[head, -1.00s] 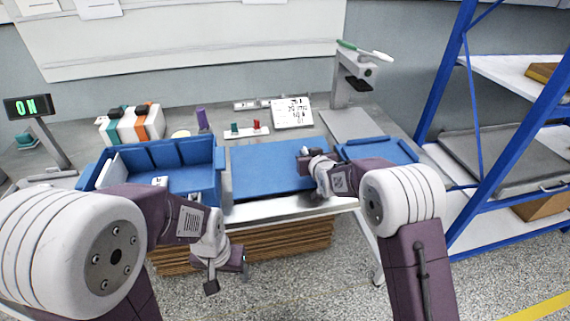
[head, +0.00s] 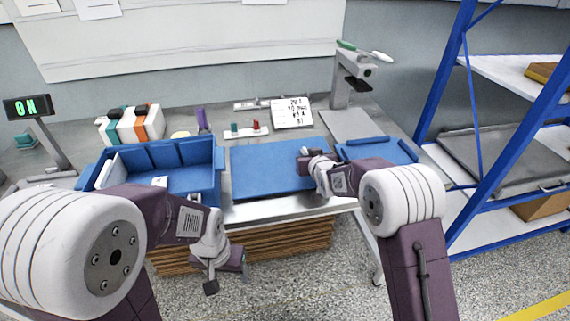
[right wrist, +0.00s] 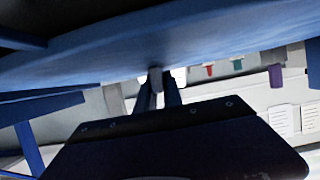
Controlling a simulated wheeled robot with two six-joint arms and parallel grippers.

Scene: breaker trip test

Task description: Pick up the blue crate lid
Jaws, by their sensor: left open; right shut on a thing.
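The blue crate lid, which I take to be the flat blue panel (head: 265,172), lies level between the blue crate and a rimmed blue tray. A broad blue surface (right wrist: 200,40) fills the top of the right wrist view. My right gripper (head: 307,154) is over the lid's right part and shut on it. The fingers (right wrist: 158,90) meet a small grey piece at the blue surface, but the exact contact is partly hidden. My left gripper (head: 225,276) is open and empty, low in front of the bench. The blue crate (head: 188,152) stands left of the lid.
The rimmed blue tray (head: 380,151) sits right of the lid. Behind it are a red and green switch strip (head: 246,130), a printed card (head: 292,112) and a grey press stand (head: 345,85). A blue-framed rack (head: 449,80) stands to the right.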

